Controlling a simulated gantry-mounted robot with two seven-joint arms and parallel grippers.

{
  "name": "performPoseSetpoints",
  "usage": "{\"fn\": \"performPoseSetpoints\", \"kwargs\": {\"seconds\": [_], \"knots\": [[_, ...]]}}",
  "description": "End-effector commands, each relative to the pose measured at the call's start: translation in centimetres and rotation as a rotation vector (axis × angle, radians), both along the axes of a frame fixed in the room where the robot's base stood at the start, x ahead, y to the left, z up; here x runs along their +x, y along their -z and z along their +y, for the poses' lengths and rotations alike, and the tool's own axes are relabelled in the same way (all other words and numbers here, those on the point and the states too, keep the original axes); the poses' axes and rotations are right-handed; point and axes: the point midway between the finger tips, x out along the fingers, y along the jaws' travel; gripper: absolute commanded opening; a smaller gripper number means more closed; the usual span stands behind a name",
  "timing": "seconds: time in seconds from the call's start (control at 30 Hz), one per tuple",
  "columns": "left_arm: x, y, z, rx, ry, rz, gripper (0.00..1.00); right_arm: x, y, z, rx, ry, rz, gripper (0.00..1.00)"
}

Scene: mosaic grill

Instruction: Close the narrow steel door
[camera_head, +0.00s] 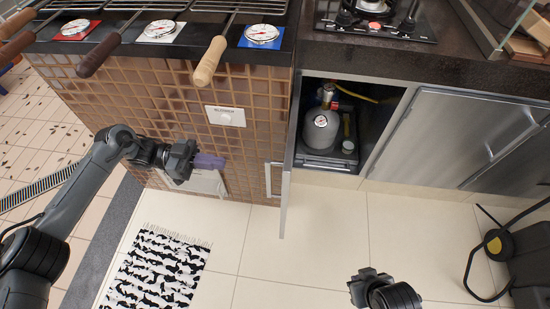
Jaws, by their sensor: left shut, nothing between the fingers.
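The narrow steel door (289,170) stands open, swung out from the cabinet under the counter. I see it nearly edge-on, with its bar handle (268,180) on its left side. The open compartment (375,135) to its right shows a grey gas cylinder (320,130) inside. My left gripper (212,161) is shut and empty, in front of the tiled grill front, left of the door and apart from it. My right gripper (362,281) shows only in part at the bottom, below and right of the door; its fingers are not clear.
Closed steel doors (450,135) are right of the compartment. A black-and-white rug (155,270) lies on the floor at lower left. A black machine with a hose (528,255) stands at far right. Wooden-handled grills (210,60) overhang the counter. Floor below the door is clear.

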Motion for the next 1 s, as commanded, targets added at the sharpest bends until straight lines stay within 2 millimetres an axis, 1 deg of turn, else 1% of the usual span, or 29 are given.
{"fn": "performPoseSetpoints", "kwargs": {"seconds": [0.03,0.1,0.27,0.47,0.7,0.8,1.0], "knots": [[0.3,-1.0,-0.1,0.0,0.001,-0.016,0.0,0.0,-0.2,0.0,0.0,0.0,-0.001,0.0],[0.5,-1.6,-0.4,-0.001,0.003,-0.027,0.0,0.1,-0.3,0.0,0.002,0.001,-0.002,0.0],[0.3,-1.8,-1.8,-0.002,0.005,-0.032,0.0,0.1,-0.4,0.1,0.003,0.001,-0.002,0.0],[-0.3,-1.7,-5.2,-0.005,0.005,-0.034,0.0,0.0,-0.1,0.1,0.003,0.001,-0.001,0.0],[-1.0,-1.6,-9.6,-0.004,0.004,-0.035,0.0,0.0,1.0,0.1,0.002,0.001,0.0,0.0],[-1.3,-1.5,-11.1,-0.004,0.004,-0.035,0.0,0.0,1.6,0.1,0.002,0.001,0.0,0.0],[-1.5,-1.6,-13.1,-0.002,0.002,-0.034,0.0,-0.1,2.4,0.1,0.002,0.001,0.002,0.0]]}}
